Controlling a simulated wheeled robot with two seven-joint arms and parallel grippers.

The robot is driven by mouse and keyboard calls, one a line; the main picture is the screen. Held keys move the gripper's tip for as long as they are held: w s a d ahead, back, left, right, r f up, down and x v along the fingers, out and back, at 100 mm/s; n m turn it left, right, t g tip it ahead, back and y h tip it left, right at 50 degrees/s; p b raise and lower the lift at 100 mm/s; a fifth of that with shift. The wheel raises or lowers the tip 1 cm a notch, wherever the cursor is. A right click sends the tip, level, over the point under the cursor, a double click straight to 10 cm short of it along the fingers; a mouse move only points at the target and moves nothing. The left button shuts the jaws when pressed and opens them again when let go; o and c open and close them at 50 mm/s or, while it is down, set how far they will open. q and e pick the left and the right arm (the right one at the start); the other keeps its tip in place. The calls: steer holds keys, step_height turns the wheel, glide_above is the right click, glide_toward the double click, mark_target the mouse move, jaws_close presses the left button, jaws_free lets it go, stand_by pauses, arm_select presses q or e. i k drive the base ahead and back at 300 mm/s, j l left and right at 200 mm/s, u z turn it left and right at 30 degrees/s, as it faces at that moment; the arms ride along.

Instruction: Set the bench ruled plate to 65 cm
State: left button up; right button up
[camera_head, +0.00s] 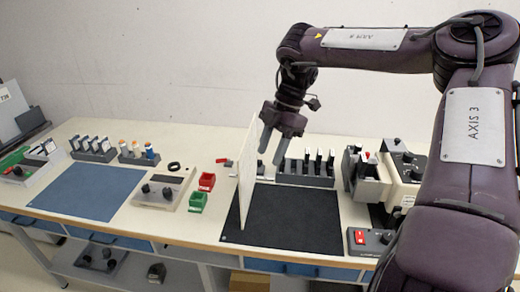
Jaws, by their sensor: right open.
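A thin pale upright plate (247,180), which looks like the bench ruled plate, stands near the left edge of the black mat (290,232). I see it at a steep angle, and no ruling or centimetre scale can be read. My right gripper (270,152) points down just right of the plate's upper part. Its two fingers are apart with nothing seen between them. I cannot tell whether a finger touches the plate. Whatever carries the plate is mostly hidden behind it. My left gripper is not in view.
A dark rack (305,176) of upright pieces stands behind the mat. A beige instrument (400,178) and a red-switch box (370,241) stand right. The blue mat (88,191) is clear.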

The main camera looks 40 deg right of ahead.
mark_target(248, 167)
steer(key=i+l, duration=0.45)
steer(key=l, duration=0.15)
steer(key=i+l, duration=0.45)
steer(key=l, duration=0.15)
